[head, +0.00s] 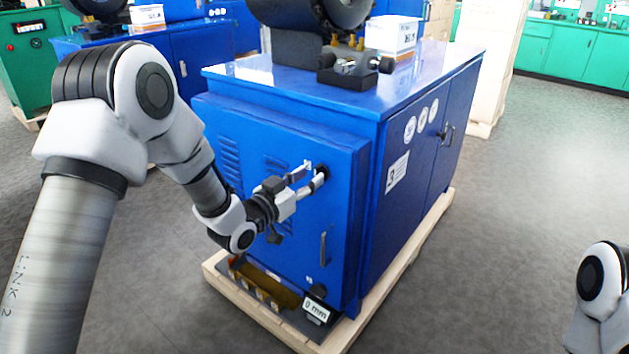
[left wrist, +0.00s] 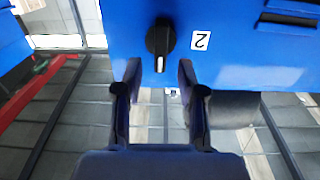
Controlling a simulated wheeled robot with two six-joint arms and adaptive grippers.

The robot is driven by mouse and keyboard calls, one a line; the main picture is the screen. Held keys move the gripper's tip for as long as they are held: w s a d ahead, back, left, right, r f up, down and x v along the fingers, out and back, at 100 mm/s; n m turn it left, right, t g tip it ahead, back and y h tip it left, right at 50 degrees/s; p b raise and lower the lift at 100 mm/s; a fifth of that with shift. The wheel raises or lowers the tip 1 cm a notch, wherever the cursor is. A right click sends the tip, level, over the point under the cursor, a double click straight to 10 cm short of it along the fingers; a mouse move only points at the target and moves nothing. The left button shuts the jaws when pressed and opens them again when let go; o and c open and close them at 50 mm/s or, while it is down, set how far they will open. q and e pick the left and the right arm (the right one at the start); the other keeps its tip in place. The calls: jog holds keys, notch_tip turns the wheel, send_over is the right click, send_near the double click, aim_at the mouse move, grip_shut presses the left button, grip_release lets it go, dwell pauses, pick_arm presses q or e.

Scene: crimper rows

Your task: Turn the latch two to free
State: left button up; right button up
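The latch two is a black round knob (left wrist: 160,38) with a white pointer line on a blue panel. In the left wrist view the line points down, toward my gripper. A white label (left wrist: 200,40) with an upside-down 2 sits beside it. In the head view the knob (head: 322,170) is partly hidden by a fingertip, on the upper right of the cabinet's blue front door (head: 285,215). My left gripper (head: 306,180) is at the knob; in the left wrist view its two fingers (left wrist: 160,85) are apart with nothing between them, just short of the knob. My right gripper is out of view.
The blue cabinet (head: 420,125) stands on a wooden pallet (head: 405,265). A dark vertical handle (head: 323,248) is on the door's lower right. A tray with a "0 mm" sign (head: 317,310) lies at the door's foot. The floor at right is open.

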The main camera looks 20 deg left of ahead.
aim_at(315, 173)
pick_arm(q)
jog(key=shift+x, duration=1.55)
grip_shut()
